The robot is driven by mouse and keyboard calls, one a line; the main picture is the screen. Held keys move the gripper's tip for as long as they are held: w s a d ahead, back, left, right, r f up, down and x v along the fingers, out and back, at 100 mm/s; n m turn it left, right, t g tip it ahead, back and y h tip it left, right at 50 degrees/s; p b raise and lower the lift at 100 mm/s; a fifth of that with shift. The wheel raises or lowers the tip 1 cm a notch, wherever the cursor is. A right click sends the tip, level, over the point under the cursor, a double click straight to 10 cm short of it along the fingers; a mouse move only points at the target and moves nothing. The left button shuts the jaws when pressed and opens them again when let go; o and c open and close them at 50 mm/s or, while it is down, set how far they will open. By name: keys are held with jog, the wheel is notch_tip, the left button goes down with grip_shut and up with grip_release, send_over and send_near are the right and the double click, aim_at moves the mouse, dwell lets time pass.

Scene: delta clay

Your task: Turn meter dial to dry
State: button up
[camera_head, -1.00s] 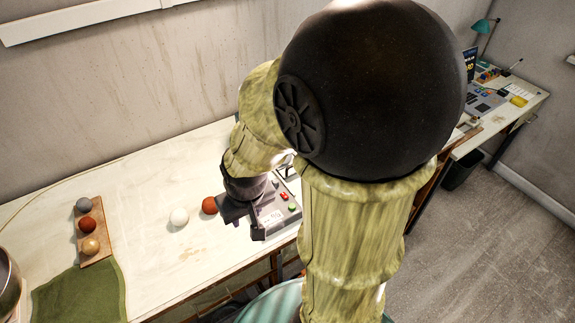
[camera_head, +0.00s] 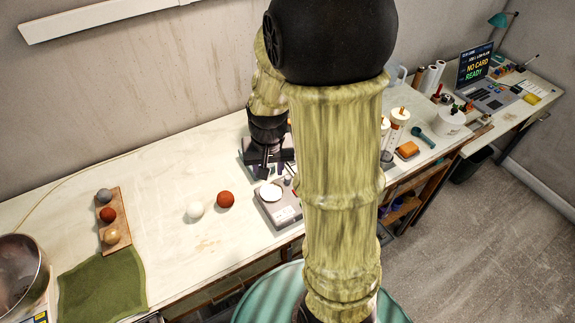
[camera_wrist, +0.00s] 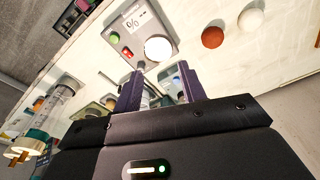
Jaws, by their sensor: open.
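A grey box (camera_head: 283,212) with a round white disc (camera_head: 270,192) stands near the front edge of the bench. In the wrist view this box (camera_wrist: 138,22) shows a percent-like label, a green button (camera_wrist: 114,38) and a red button (camera_wrist: 128,53). A second grey box (camera_wrist: 168,74) shows between and beyond my fingers. I cannot tell which part is the meter dial or read its setting. My gripper (camera_head: 264,174) is above the bench, behind the first box. In the wrist view my gripper (camera_wrist: 160,72) has its fingers apart, with nothing seen held.
A white ball (camera_head: 195,210) and a reddish ball (camera_head: 226,199) lie left of the box. A wooden holder (camera_head: 121,230) with balls, a green cloth (camera_head: 103,288) and a metal bowl (camera_head: 20,270) are further left.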

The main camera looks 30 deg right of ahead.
aim_at(288, 177)
jog(key=w+d+r+m+g+p, duration=0.1)
jog(key=w+d+m+p, duration=0.3)
jog(key=d, duration=0.4)
jog(key=shift+w+d+r+m+p, duration=0.3)
jog(key=shift+w+r+m+p, duration=0.15)
jog(key=shift+w+r, duration=0.5)
jog(key=shift+w+f, duration=0.1)
jog(key=shift+f, duration=0.05)
notch_tip(288, 177, down, 17)
jog(key=p, duration=0.5)
jog(key=shift+f, duration=0.15)
grip_shut()
